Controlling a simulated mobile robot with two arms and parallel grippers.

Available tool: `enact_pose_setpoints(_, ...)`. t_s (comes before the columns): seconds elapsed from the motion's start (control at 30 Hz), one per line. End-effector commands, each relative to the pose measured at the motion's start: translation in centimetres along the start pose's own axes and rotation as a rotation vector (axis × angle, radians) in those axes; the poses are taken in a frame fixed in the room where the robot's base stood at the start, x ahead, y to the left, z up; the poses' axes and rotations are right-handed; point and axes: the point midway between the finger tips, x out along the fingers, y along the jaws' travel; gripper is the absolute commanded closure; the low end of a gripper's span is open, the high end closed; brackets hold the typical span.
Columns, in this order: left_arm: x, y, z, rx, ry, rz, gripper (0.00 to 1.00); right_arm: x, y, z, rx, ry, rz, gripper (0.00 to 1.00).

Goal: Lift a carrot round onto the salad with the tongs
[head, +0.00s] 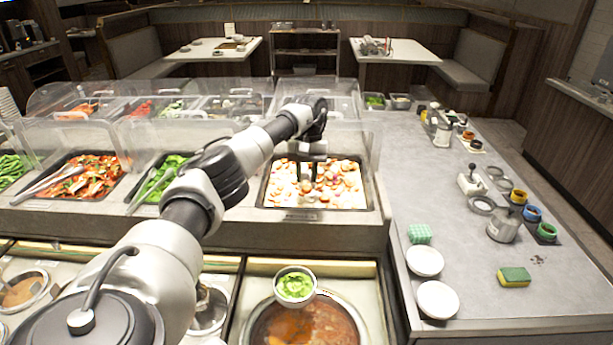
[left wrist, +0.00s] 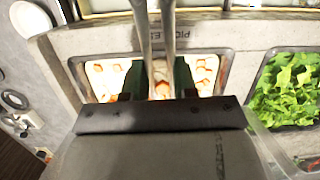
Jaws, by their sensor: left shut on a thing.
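My left gripper (head: 311,172) reaches over the tray of orange-and-white pieces (head: 272,197), among which are carrot-like rounds. In the left wrist view its two dark fingers (left wrist: 160,80) are shut on the metal tongs (left wrist: 168,28), whose two arms run up to the top edge. The tray rim (left wrist: 226,62) shows behind the fingers. I cannot tell whether a round is between the tong tips. My right gripper is not in view.
The soup pot (head: 258,335) is in front of the tray. Clear sneeze guards (head: 345,140) stand around the trays. Leafy greens (left wrist: 285,95) lie in the neighbouring tray. The right counter holds white plates (head: 437,299), a sponge (head: 514,277) and jars, with free room between.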

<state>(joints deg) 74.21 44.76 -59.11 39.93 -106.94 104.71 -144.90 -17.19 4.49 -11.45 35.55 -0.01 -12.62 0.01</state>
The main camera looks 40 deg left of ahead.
Motion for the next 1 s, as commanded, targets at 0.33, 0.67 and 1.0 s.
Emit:
enact_pose_setpoints(0.33, -3.9, -0.2, 0.8, 0.0, 0.001, -0.001, 1.0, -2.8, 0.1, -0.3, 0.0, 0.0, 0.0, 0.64)
enact_pose_setpoints(0.67, -7.1, -0.2, 1.5, 0.0, 0.001, 0.0, 1.0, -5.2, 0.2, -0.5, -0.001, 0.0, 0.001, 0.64)
enact_pose_setpoints(1.0, -9.6, -0.3, 2.0, 0.0, 0.001, -0.001, 1.0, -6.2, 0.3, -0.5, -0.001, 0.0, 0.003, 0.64)
